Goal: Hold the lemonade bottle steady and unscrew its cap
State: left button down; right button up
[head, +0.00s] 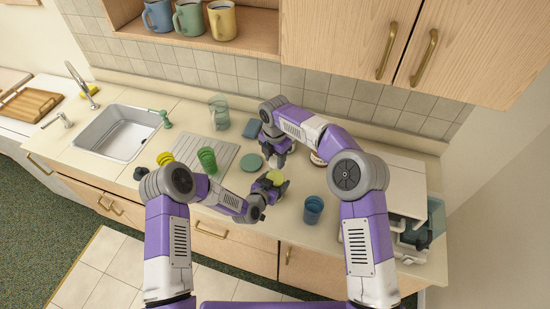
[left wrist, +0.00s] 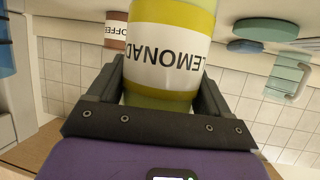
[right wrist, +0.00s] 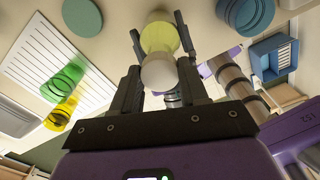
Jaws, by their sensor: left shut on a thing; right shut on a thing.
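The lemonade bottle (head: 277,177) is yellow-green and sits over the counter in the head view. Its white label with dark letters, between yellow bands, fills the top middle of the left wrist view (left wrist: 165,58). My left gripper (head: 268,187) is shut around the bottle's body. In the right wrist view the white cap (right wrist: 158,72) faces the camera, with the yellow-green body beyond it. My right gripper (head: 275,150) is shut on the cap, one finger on each side of it. The cap is not clearly visible in the head view.
A blue cup (head: 313,209) stands right of the bottle. Green (head: 207,160) and yellow (head: 165,159) glasses are by the ribbed drainboard (head: 222,152), left. A teal disc (head: 251,161) and clear pitcher (head: 219,112) are behind. A coffee canister (left wrist: 116,30) stands close by.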

aim_at(275, 160)
jog(key=shift+r, duration=2)
pick_arm(q)
grip_release()
jog(key=shift+s, duration=0.1)
